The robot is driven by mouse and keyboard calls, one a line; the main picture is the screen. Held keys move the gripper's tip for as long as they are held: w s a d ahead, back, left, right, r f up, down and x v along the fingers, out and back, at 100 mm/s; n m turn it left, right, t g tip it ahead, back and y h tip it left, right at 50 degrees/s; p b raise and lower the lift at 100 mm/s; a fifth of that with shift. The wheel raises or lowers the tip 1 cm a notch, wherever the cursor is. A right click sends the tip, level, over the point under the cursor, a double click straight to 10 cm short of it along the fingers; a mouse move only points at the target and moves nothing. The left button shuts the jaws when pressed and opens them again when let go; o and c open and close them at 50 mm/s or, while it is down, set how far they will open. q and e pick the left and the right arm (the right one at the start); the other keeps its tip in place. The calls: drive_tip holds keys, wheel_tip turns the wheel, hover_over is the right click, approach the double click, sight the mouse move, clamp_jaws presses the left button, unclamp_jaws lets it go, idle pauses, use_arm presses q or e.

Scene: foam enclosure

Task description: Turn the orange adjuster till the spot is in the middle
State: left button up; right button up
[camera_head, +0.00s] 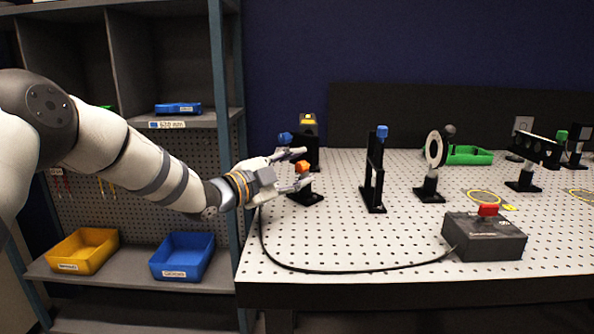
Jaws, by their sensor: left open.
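The orange adjuster (302,166) is a small knob low on a black mount at the left end of the optical table. My left gripper (301,170) reaches in from the left and is open, with one finger above and one below the adjuster. I cannot tell whether the fingers touch it. A blue knob (285,137) sits above and behind the gripper on the same group of mounts. The light spot cannot be made out in this view. My right gripper is out of view.
A black stand with a blue knob (382,132), a white ring mount (435,149) and a mount with a green knob (561,136) stand to the right. A grey box with a red button (487,210) trails a black cable (330,271). The front left tabletop is otherwise clear.

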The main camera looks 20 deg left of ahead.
use_arm(q)
clamp_jaws()
drive_tip(key=shift+r+n, duration=0.1)
drive_tip(key=shift+n, duration=0.2)
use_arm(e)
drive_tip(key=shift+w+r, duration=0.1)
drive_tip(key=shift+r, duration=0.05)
use_arm(q)
drive_tip(key=n, duration=0.3)
drive_tip(key=shift+n+p, duration=0.3)
drive_tip(key=shift+p, duration=0.1)
drive_tip(key=shift+n, duration=2.2)
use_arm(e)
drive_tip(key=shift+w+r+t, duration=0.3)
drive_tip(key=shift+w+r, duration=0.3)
use_arm(q)
unclamp_jaws()
